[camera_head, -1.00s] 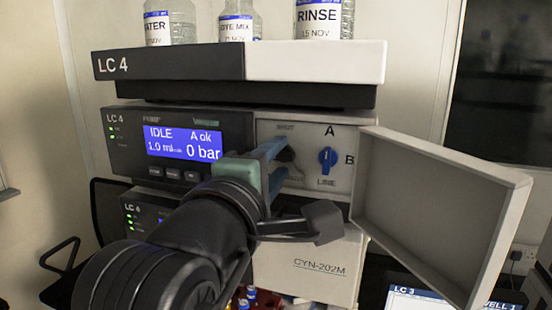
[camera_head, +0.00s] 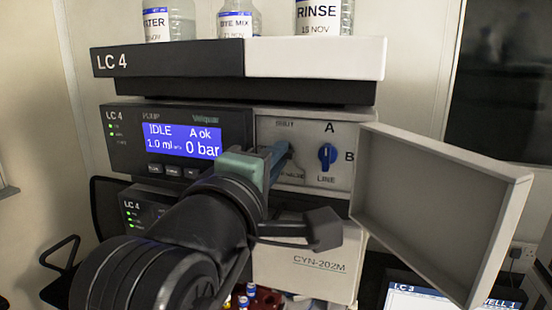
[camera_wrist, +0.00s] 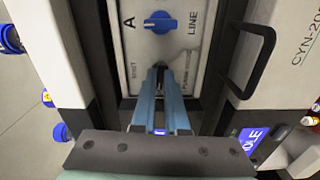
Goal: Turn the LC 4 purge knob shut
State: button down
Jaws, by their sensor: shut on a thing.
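The LC 4 pump (camera_head: 125,150) has a blue display (camera_head: 182,142) reading IDLE and 0 bar. To its right is a pale valve panel (camera_head: 338,172); its hinged door (camera_head: 440,205) stands open to the right. My gripper (camera_head: 284,156) reaches to the purge knob's place at the panel's left part, under the SHUT label. In the wrist view my gripper (camera_wrist: 160,70) has its two blue fingers drawn together at the panel, shut on the purge knob. The fingers hide most of the knob, so its pointing direction cannot be told.
A blue A/B LINE knob (camera_head: 327,157) sits close to the right of my fingers; it also shows in the wrist view (camera_wrist: 160,22). Labelled bottles (camera_head: 318,18) stand on the top tray (camera_head: 180,60). A black handle (camera_wrist: 250,62) shows right of my fingers.

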jog(key=m, duration=0.4)
jog(key=shift+b, duration=0.35)
jog(key=m+b, duration=0.1)
jog(key=m, duration=0.3)
jog(key=shift+f+m, duration=0.1)
jog(key=shift+m, duration=0.3)
jog(key=m+b, duration=0.2)
jog(key=m, duration=0.2)
jog(key=shift+m, duration=0.3)
jog(key=shift+m+b, duration=0.65)
jog(key=shift+m, duration=1.05)
jog(key=c, duration=0.9)
grip_release()
jog(key=shift+c, duration=0.2)
jog(key=b+v, duration=0.4)
jog(key=v, duration=0.9)
